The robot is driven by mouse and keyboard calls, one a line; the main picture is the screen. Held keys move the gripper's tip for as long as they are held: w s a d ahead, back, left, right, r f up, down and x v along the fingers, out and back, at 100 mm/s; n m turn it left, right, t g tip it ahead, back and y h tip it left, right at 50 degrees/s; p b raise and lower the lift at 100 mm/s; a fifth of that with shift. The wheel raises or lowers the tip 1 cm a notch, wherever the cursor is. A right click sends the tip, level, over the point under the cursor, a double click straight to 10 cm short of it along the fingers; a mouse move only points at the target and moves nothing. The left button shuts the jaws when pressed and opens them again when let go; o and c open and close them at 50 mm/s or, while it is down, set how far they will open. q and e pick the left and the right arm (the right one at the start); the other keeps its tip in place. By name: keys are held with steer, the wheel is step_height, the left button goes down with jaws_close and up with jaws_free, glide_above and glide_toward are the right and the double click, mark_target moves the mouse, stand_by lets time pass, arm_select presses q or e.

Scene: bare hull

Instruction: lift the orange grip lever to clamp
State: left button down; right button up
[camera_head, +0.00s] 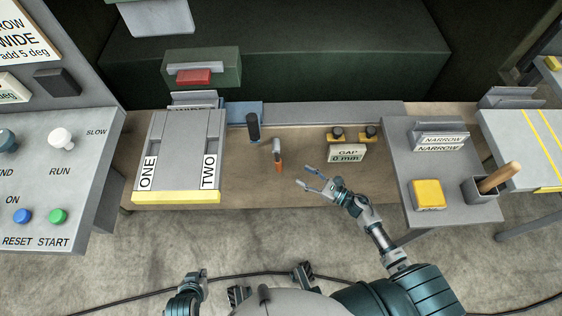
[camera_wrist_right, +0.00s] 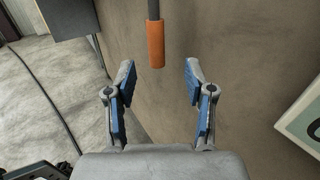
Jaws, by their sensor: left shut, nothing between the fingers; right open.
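My left gripper (camera_head: 193,283) is low at the left, shut and empty, far from the lever.
A black-handled post (camera_head: 253,127) stands left of the lever. A GAP 0 mm sign (camera_head: 346,153) with two dark knobs is at the right. A grey block marked ONE and TWO (camera_head: 180,150) is at the left. A grey side table (camera_head: 450,207) holds a yellow block (camera_head: 427,194).

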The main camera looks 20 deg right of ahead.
mark_target(281, 166)
steer(key=x, duration=0.6)
steer(key=a+x, duration=0.1)
steer(key=x, duration=0.3)
steer(key=shift+s+r, duration=0.15)
steer(key=shift+s, duration=0.25)
steer(key=shift+w, duration=0.35)
steer(key=shift+w+d, duration=0.15)
steer(key=shift+w, duration=0.1)
steer(key=shift+c, duration=0.5)
steer(key=shift+a, duration=0.4)
jaws_close()
